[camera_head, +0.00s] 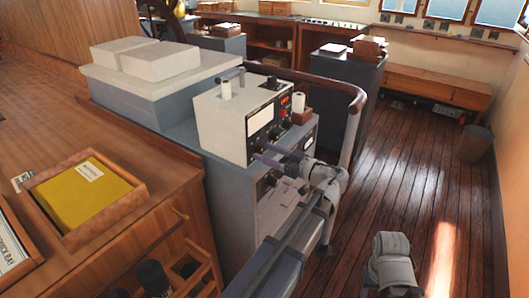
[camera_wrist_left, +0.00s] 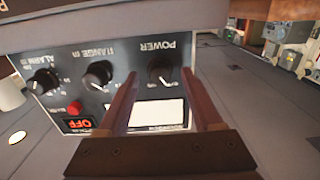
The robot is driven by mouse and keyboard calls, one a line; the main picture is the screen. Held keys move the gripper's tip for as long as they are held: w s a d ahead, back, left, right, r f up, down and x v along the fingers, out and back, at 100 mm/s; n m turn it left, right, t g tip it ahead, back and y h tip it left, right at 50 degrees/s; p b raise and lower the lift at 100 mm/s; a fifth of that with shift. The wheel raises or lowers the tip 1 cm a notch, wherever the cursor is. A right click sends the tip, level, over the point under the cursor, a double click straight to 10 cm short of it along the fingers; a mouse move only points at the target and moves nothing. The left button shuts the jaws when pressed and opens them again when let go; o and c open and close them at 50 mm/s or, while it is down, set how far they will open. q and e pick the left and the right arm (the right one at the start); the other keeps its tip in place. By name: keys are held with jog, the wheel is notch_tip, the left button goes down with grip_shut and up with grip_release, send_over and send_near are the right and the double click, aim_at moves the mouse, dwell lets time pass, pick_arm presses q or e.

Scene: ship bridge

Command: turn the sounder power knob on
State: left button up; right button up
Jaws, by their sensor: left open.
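The sounder (camera_head: 225,120) is a pale box with a black control face on a grey console. In the left wrist view, which is upside down, the black POWER knob (camera_wrist_left: 161,72) sits on that panel, with an OFF label (camera_wrist_left: 78,125) lit red.
Other knobs, RANGE (camera_wrist_left: 97,74) and ALARM (camera_wrist_left: 43,81), sit beside POWER, with a red button (camera_wrist_left: 74,108). A curved handrail (camera_head: 320,82) runs behind the console. A wooden desk with a yellow folder (camera_head: 85,195) is at left.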

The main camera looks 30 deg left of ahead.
pick_arm(q)
jog(key=shift+a, duration=0.65)
grip_shut()
